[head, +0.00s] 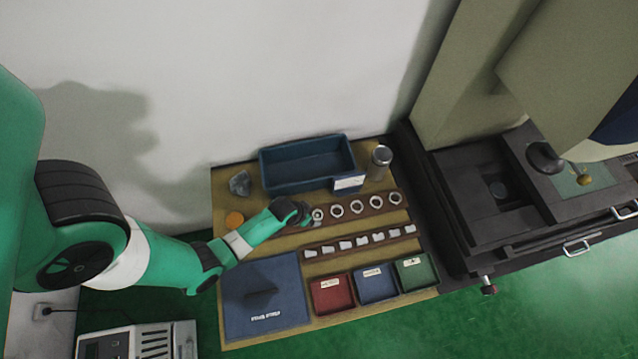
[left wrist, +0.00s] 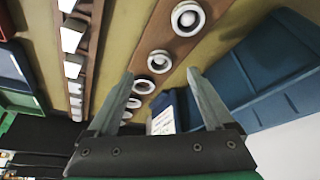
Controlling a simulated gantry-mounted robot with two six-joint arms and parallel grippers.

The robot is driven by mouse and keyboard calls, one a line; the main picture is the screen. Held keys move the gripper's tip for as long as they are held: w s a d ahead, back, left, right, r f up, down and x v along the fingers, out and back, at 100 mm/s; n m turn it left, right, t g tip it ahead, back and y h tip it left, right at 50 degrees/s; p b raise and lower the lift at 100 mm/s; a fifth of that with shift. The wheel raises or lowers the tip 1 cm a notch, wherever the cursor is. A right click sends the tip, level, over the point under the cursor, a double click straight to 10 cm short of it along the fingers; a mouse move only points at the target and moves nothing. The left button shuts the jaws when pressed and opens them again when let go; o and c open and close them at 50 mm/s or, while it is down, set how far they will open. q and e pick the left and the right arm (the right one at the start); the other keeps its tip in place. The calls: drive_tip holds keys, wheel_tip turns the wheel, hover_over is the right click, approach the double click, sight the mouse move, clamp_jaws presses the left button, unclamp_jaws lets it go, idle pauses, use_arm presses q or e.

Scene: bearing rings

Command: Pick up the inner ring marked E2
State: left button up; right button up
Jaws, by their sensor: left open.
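Several pale metal rings stand in a row on a brown rack (head: 366,213) in the head view, one of them a ring (head: 336,210) near the left end. Their markings are too small to read, so I cannot tell which is E2. My left gripper (head: 300,212) is over the left end of this row. In the left wrist view my left gripper (left wrist: 162,76) is open and empty, with a ring (left wrist: 159,61) showing between its fingertips and another ring (left wrist: 188,18) beyond. Part of the row is hidden by the arm. My right gripper is not in view.
A second brown rack (head: 345,256) holds several small pale pieces. Red (head: 331,307), blue (head: 374,293) and green (head: 413,281) trays and a blue mat (head: 240,312) lie in front.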

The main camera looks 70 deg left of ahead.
sight(317, 215)
use_arm(q)
drive_tip(key=shift+w+a+f, duration=0.1)
drive_tip(key=shift+w+f, duration=0.15)
drive_tip(key=shift+f, duration=0.15)
drive_tip(key=b+x, duration=0.3)
drive_tip(key=x, duration=0.2)
drive_tip(key=shift+w, duration=0.15)
clamp_jaws()
drive_tip(key=shift+r, duration=0.1)
